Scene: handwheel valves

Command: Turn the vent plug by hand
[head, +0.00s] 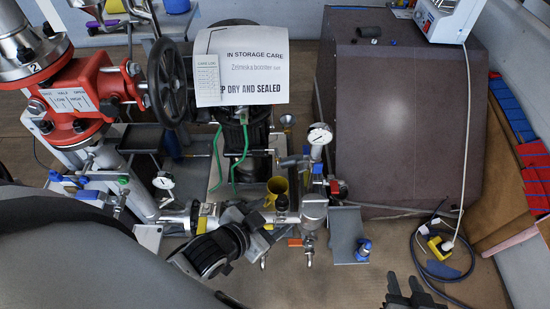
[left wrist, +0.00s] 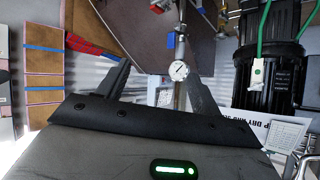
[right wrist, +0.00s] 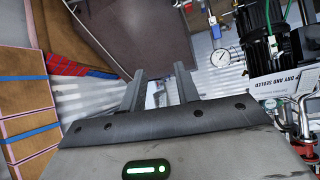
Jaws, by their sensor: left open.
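A small black knob (head: 281,203) stands on the steel pipework (head: 313,209) in the head view; I cannot tell for sure that it is the vent plug. My left gripper (head: 262,222) is just left of and in front of this knob. My right gripper (head: 413,285) is low at the right in the head view, away from the pipework. Its fingers (right wrist: 160,90) are apart and empty in the right wrist view.
A red valve body (head: 88,92) with a black handwheel (head: 169,82) stands at the left. A paper sign (head: 245,65) covers part of a black motor (head: 245,130). A large brown cabinet (head: 395,110) stands right. A yellow plug and cable (head: 440,247) lie on the floor.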

